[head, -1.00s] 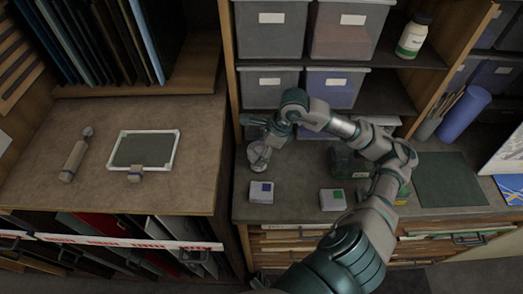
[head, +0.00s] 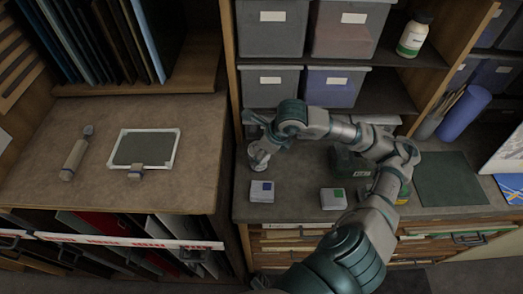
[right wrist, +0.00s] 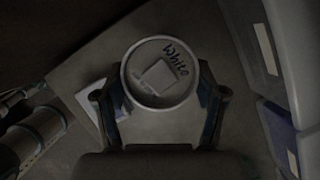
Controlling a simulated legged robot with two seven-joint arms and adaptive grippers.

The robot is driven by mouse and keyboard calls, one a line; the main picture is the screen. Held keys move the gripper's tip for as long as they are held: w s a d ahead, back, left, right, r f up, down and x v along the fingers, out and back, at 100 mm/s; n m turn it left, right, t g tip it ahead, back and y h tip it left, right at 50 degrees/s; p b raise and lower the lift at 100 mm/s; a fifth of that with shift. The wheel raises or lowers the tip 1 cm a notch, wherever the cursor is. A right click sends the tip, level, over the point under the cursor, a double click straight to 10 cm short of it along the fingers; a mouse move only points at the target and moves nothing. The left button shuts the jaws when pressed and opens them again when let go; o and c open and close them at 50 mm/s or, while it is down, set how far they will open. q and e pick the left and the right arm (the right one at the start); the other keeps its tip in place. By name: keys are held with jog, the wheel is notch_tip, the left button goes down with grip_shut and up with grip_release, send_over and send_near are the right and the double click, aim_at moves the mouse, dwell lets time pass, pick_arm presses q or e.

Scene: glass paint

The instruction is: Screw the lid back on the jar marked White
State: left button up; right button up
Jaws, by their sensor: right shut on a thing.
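A round pale lid marked White (right wrist: 160,72) sits between the fingers of my right gripper (right wrist: 162,105) in the right wrist view. The gripper is shut on it. In the head view this gripper (head: 262,138) is at the left end of the right-hand counter, mostly hidden by my own wrist. A pale, clear-looking jar (head: 259,157) shows just below it on the counter. I cannot tell whether the lid sits fully on the jar, since its side is hidden. My left gripper is not in view.
Two small white boxes, one with a blue mark (head: 262,191) and one with a green mark (head: 333,199), stand in front on the counter (head: 295,210). Grey bins (head: 271,87) stand behind. A dark green mat (head: 448,180) lies at right. A wooden divider is close at left.

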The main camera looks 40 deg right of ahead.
jog(key=shift+s+f, duration=0.1)
jog(key=shift+f, duration=0.15)
jog(key=m, duration=0.1)
jog(key=m+h+p, duration=0.1)
jog(key=shift+a+r+m, duration=0.2)
jog(key=shift+m, duration=0.1)
jog(key=shift+f+m+h+p, duration=0.1)
jog(key=shift+m+h+p, duration=0.35)
jog(key=shift+m, duration=0.85)
jog(key=shift+a+m+h+p, duration=0.15)
jog(key=shift+m+h+p, duration=0.2)
jog(key=shift+m, duration=0.45)
jog(key=shift+m+h+p, duration=0.35)
jog(key=shift+m+h, duration=0.05)
jog(key=shift+m, duration=1.3)
jog(key=shift+f, duration=0.1)
